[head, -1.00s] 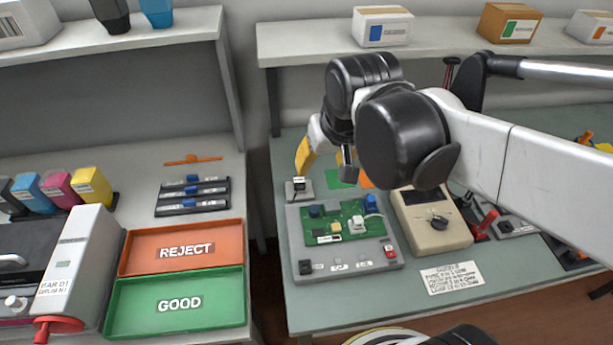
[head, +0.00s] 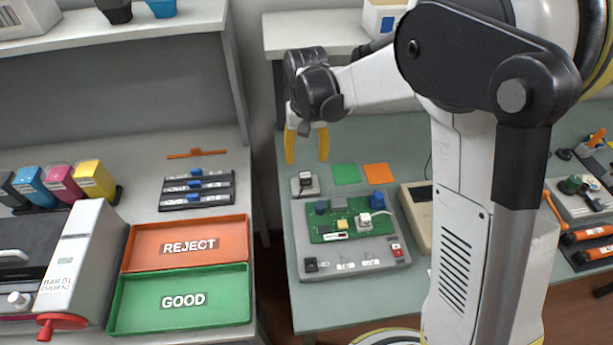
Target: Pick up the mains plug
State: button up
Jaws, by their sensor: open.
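A small dark plug-like piece (head: 304,178) with a pale top sits on a small grey block (head: 313,190) at the left edge of the green-grey bench. I take it to be the mains plug, but it is too small to be certain. My gripper (head: 306,161) points down just above and behind it in the picture. Its two yellow fingers are apart, with nothing between them. The fingertips appear clear of the plug.
A grey test fixture with a green circuit board (head: 340,222) stands in front of the block. Green (head: 345,173) and orange (head: 376,173) squares lie to the right. A beige meter (head: 414,205) is partly hidden by my arm. A gap separates this bench from the left one with the REJECT tray (head: 150,256).

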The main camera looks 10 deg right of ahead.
aim_at(305, 174)
jog(key=f+b, duration=0.1)
jog(key=f, duration=0.2)
jog(key=f+b, duration=0.1)
jog(key=f, duration=0.2)
jog(key=f+b, duration=0.1)
jog(key=f, duration=0.1)
jog(key=shift+w+a+f+b, duration=0.2)
jog(key=shift+w+f+b, duration=0.1)
jog(key=shift+f, duration=0.1)
jog(key=shift+s+r, duration=0.1)
grip_shut()
